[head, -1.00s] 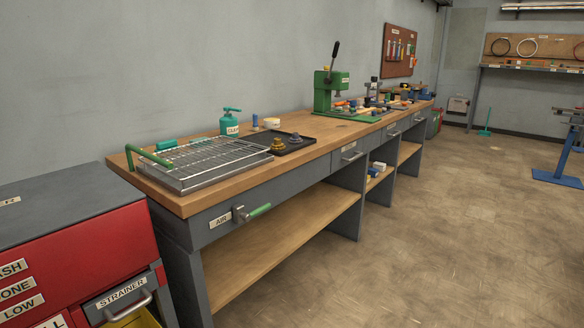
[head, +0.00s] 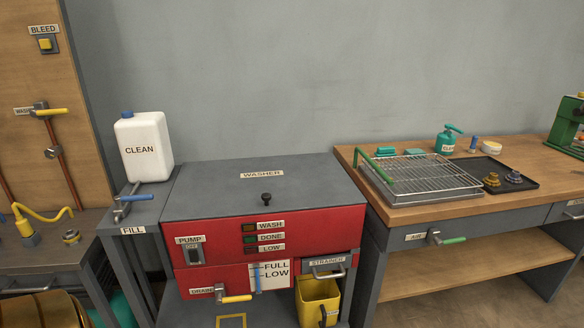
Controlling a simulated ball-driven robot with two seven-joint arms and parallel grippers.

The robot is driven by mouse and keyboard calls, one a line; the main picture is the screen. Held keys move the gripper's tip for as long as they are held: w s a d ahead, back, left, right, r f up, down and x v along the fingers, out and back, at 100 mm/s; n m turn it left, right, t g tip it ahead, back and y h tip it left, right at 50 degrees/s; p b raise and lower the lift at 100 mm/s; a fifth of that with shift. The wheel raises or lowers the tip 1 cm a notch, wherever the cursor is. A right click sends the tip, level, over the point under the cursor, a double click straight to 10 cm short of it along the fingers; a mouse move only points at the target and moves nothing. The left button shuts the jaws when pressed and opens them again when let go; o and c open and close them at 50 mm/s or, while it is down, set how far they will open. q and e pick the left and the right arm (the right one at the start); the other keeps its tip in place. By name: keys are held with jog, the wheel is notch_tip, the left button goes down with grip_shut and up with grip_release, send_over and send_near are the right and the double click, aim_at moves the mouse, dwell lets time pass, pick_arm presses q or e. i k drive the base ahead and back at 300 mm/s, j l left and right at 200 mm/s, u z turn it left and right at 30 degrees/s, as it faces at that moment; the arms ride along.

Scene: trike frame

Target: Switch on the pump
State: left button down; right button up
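The red parts washer (head: 310,222) stands in the middle of the head view with its grey lid (head: 225,190) shut. The pump switch (head: 195,254) is a small grey switch under the PUMP label, at the left of the red front. Its position is too small to read for certain. The WASH, DONE and LOW lamps (head: 250,238) are at the middle of the front; the WASH and LOW lamps look dark and the DONE lamp shows dark green. A FULL/LOW level gauge (head: 257,277) is below them. Neither of my grippers is in view.
A drain valve (head: 234,298) with a yellow handle juts from the lower front. A white CLEAN jug (head: 144,147) stands on the left stand. A wooden bench (head: 345,160) with a wire rack (head: 425,175) is at right.

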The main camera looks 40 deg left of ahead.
aim_at(192, 254)
jog(key=u, duration=2)
